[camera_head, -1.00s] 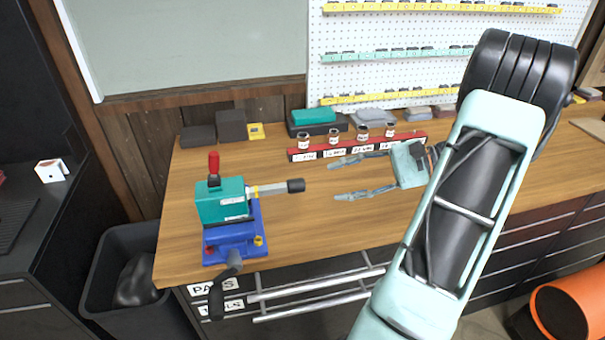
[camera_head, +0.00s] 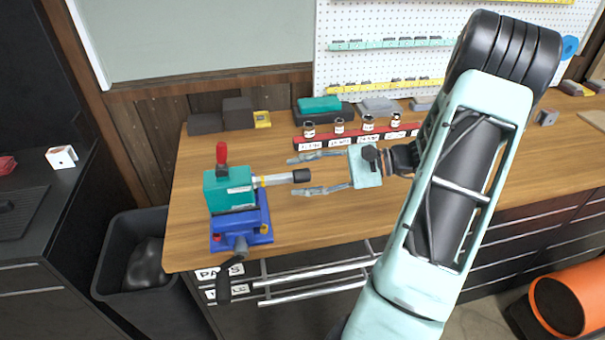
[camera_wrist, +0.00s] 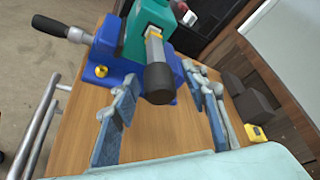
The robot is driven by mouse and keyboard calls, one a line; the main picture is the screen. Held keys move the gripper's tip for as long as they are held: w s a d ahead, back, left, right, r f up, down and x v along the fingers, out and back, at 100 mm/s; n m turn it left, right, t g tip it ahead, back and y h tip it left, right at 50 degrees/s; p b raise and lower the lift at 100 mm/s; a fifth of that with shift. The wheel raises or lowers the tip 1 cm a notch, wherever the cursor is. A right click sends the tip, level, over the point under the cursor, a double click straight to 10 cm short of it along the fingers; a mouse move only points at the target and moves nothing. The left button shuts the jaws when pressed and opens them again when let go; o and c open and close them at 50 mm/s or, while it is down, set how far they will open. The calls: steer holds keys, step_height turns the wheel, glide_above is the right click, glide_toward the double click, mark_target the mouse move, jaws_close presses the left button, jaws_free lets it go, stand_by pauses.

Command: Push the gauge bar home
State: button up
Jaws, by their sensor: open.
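The gauge bar (camera_head: 280,179) is a silver bar with a black end knob (camera_head: 301,176). It sticks out to the right from a teal block (camera_head: 228,188) with a red upright handle (camera_head: 221,154). The block sits in a blue vise (camera_head: 243,226) at the bench's left end. My gripper (camera_head: 296,175) is open, its two fingers pointing left, one on each side of the knob in the picture. In the wrist view the black knob (camera_wrist: 159,84) lies between the open fingers (camera_wrist: 165,100), with no visible contact. The bar's inner end is hidden inside the block.
A red rack (camera_head: 345,139) with several small jars stands behind my gripper. Dark blocks (camera_head: 206,123) and a teal-topped case (camera_head: 319,104) lie at the back of the wooden bench (camera_head: 190,250). A dark bin (camera_head: 112,262) stands left of it. The bench front has drawer rails (camera_head: 315,283).

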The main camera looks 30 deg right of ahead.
mark_target(293, 177)
jaws_close()
stand_by(0.3)
steer(key=a, duration=0.2)
steer(key=w+a, duration=0.1)
steer(key=a, duration=0.1)
steer(key=shift+a+b, duration=0.1)
steer(key=shift+b, duration=0.2)
jaws_free()
